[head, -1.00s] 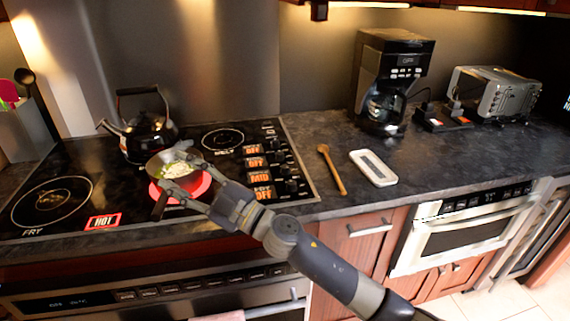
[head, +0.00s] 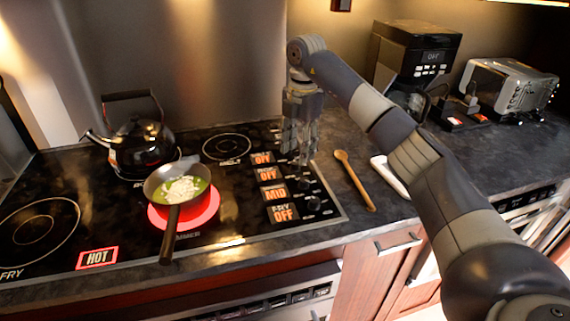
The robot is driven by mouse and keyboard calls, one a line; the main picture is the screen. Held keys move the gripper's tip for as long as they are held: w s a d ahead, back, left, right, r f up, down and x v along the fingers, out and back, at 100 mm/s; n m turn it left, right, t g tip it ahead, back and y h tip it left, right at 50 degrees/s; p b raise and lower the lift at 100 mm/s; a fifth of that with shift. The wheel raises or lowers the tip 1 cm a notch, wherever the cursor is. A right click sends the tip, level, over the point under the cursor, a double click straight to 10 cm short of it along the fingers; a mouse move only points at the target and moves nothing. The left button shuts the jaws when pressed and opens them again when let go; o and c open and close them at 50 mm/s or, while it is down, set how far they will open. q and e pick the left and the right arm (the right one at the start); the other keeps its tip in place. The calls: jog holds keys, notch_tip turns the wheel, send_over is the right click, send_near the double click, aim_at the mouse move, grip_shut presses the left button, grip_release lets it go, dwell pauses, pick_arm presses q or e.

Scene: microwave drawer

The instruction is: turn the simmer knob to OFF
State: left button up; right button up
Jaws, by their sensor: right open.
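The stove's knob column runs along the right side of the black cooktop (head: 230,255), beside lit orange labels. One label reads MID (head: 275,194); the others read OFF. The dark knob beside MID (head: 302,186) is small, and its pointer cannot be made out. The burner marked SIMMER glows red (head: 205,212), with a pan (head: 176,188) of pale food on it. My right gripper (head: 298,158) points down, open and empty, over the far knobs, farther back than the MID knob. It partly hides the far knobs. Contact with them cannot be told. My left gripper is out of view.
A black kettle (head: 139,140) stands at the back left of the cooktop. A HOT label (head: 97,258) is lit at the front. A wooden spoon (head: 354,180) and a white spoon rest (head: 388,174) lie on the counter to the right. A coffee maker (head: 415,55) and toaster (head: 508,88) stand behind.

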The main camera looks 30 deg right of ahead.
aim_at(304, 179)
jog(key=shift+s+d+f+m+p, duration=0.3)
jog(key=shift+s+d+f+p, duration=0.05)
jog(key=shift+s+d+f, duration=0.5)
notch_tip(304, 179, down, 3)
jog(key=shift+a+f+p, duration=0.1)
jog(key=shift+f+p, duration=0.05)
jog(key=shift+p, duration=0.15)
jog(key=f, duration=0.2)
jog(key=shift+w+f, duration=0.2)
jog(key=shift+f, duration=0.95)
jog(key=c, duration=0.6)
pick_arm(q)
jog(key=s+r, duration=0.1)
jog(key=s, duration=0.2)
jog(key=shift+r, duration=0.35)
pick_arm(e)
grip_shut()
